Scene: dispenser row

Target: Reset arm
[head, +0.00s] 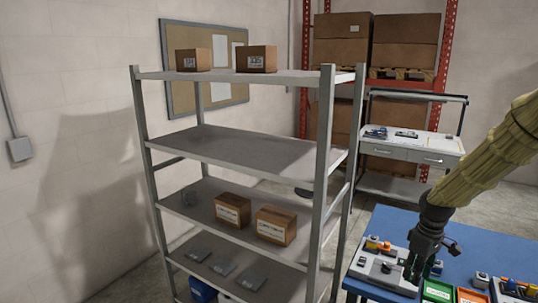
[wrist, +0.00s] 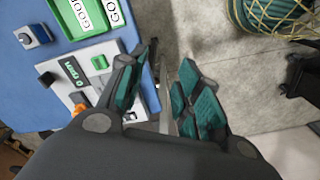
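My gripper (head: 414,272) hangs from my arm at the right of the head view, pointing down by the white panel on the blue table (head: 480,248). In the wrist view its two teal-padded fingers (wrist: 163,90) stand apart, with a gap between them and nothing held. Below the fingers the wrist view shows the table edge and bare grey floor. The white panel (head: 365,262) carries small black, green and orange parts; it also shows in the wrist view (wrist: 95,110). How far the fingertips are above the panel I cannot tell.
A green bin (head: 437,291) labelled GOOD and an orange bin (head: 470,296) stand at the table front. A grey shelf rack (head: 240,152) with several cardboard boxes stands left. A white workbench (head: 415,147) and red pallet rack (head: 446,50) are behind.

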